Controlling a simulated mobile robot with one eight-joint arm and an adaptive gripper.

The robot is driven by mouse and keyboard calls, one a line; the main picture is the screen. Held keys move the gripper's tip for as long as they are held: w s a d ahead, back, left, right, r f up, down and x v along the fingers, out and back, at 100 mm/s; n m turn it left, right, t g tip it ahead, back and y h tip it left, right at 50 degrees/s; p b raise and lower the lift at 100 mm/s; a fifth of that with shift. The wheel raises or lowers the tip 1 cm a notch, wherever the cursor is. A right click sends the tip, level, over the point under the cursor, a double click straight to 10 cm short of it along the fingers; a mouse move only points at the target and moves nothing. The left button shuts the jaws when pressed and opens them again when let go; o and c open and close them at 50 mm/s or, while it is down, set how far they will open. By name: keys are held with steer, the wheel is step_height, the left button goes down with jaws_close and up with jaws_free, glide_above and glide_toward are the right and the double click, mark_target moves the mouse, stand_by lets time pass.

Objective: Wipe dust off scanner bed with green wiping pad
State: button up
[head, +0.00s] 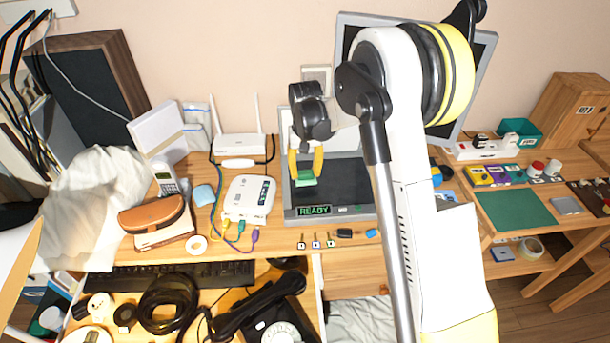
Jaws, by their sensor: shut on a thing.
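The scanner (360,210) stands on the desk at the middle, with a dark bed and a front strip that reads READY. My gripper (305,172) is over the left part of the bed, with its yellow fingers pointing down. It is shut on the green wiping pad (305,180). I cannot tell whether the pad touches the bed. My arm hides the right part of the scanner. Dust on the bed is too small to make out.
A white router box (249,199) with colored cables stands close left of the scanner. A brown case (152,217) lies farther left. Small items and a blue piece (371,233) lie along the front edge. A dial phone (275,322) is in front below. A power strip (487,149) is at right.

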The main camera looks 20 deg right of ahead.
steer(key=shift+r+p, duration=1.45)
steer(key=shift+r, duration=1.2)
